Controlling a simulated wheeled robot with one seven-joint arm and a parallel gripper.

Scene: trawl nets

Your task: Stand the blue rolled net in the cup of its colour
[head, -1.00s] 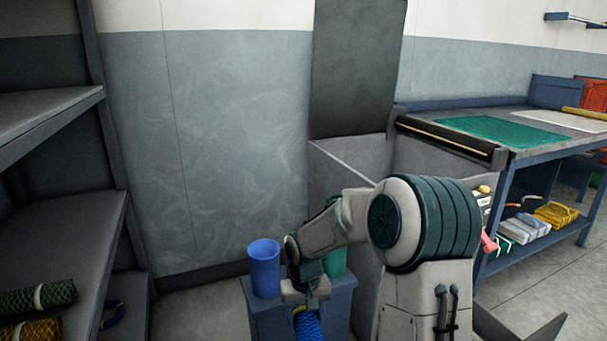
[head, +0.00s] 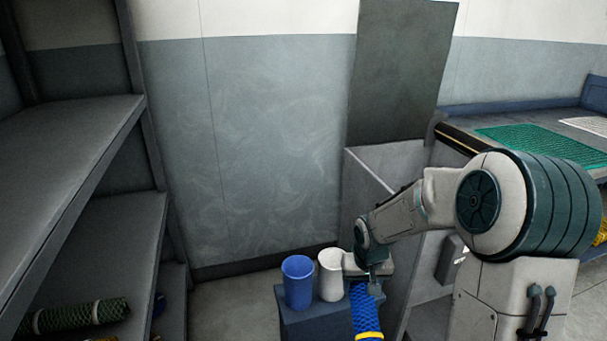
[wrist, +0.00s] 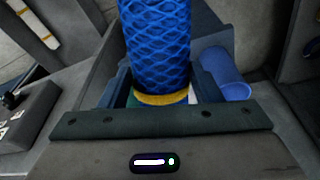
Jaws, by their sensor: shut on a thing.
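My gripper (head: 368,284) is shut on the blue rolled net (head: 365,308), just right of the cups in the head view. The net has a yellow band and runs out of the bottom of that view. In the wrist view the net (wrist: 155,45) rises from between the jaws (wrist: 160,98), with a yellow band close to them. The blue cup (head: 298,283) stands upright and open-topped on a blue stand (head: 310,325). The blue cup also shows in the wrist view (wrist: 226,75), right of the net and apart from it.
A white cup (head: 331,274) stands beside the blue cup, between it and my gripper. A grey shelf unit (head: 90,235) with a green rolled net (head: 80,315) is at left. A workbench (head: 520,125) is at right. A grey bin (head: 385,180) stands behind my arm.

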